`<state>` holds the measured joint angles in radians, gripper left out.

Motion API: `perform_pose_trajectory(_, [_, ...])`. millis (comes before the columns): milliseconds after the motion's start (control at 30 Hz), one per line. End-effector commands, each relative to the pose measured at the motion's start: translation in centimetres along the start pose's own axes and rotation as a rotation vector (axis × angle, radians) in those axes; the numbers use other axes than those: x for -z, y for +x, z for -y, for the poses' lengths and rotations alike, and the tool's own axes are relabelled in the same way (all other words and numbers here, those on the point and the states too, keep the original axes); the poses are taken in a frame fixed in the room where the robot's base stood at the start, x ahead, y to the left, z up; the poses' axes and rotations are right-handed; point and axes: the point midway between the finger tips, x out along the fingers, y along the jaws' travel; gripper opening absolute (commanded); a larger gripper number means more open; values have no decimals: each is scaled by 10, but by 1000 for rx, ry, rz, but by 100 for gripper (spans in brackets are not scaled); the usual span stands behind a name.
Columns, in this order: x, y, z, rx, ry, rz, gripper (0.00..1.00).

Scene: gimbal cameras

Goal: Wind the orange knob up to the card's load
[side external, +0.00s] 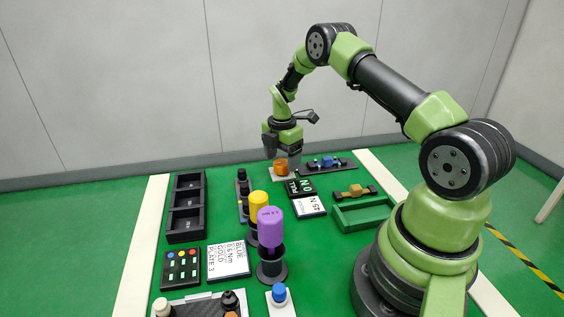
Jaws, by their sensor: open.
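My gripper (281,152) points down at the back of the green work surface, its jaws open. An orange knob (281,168) on a pale base shows just below and between the fingers. I cannot tell if the fingers touch it. A small dark display (300,187) with green characters sits in front of the knob. A white card (308,206) lies in front of the display; its text begins with "N" and is too small to read fully. Another white card (229,260) reads "BLUE 0.6 Nm GOLD PLATE 3".
Purple (270,225) and yellow (258,204) handled tools stand upright in dark holders. A black three-compartment tray (187,207) lies left. A button panel (180,268), green tray (362,215), blue knob (279,292) and a black rail with a blue part (326,162) lie around.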

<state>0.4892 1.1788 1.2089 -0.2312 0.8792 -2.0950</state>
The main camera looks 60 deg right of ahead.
Motion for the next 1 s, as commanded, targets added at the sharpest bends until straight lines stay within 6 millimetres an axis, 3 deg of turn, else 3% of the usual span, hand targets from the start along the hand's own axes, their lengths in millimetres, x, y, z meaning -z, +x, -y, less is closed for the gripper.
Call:
perform_pose_trajectory(167, [0,15,0,0,-1,0,74])
perform_pose_trajectory(433, [0,16,0,-2,0,1,74])
perform_pose_trajectory(467, [0,16,0,-1,0,1,71])
perform_pose_trajectory(667, [0,16,0,-1,0,1,25])
perform_pose_trajectory(1000, [0,16,0,-1,36,0,24])
